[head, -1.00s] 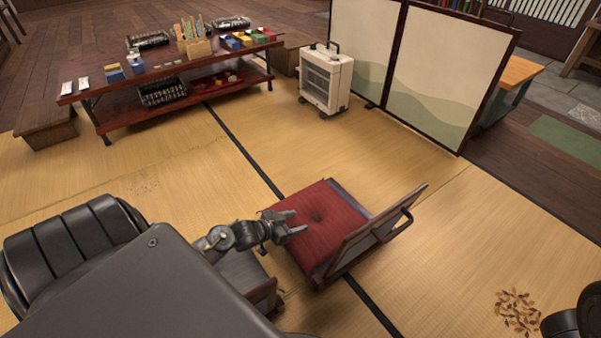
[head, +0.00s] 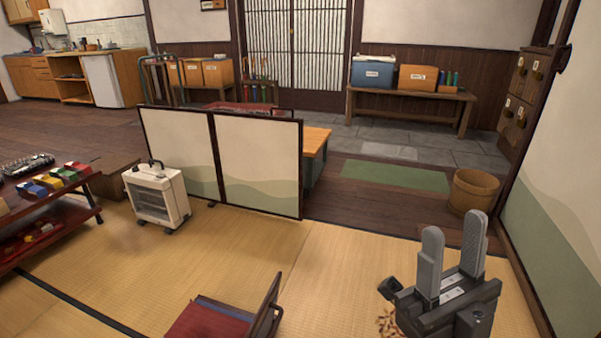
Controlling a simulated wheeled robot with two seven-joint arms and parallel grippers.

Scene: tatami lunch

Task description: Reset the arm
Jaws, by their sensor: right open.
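My right gripper (head: 452,262) stands at the lower right of the head view. Its two grey fingers point up and are apart, with nothing between them. It is in front of the tatami floor (head: 250,255), and it partly covers a small patch of brown leaf-like bits (head: 388,322). My left gripper is not in the head view.
A legless chair with a red cushion (head: 208,322) is at the bottom. A white heater (head: 157,197) and a folding screen (head: 258,165) stand beyond. A low table (head: 50,215) is at left. A wooden bucket (head: 473,190) stands near the right wall panel (head: 565,190).

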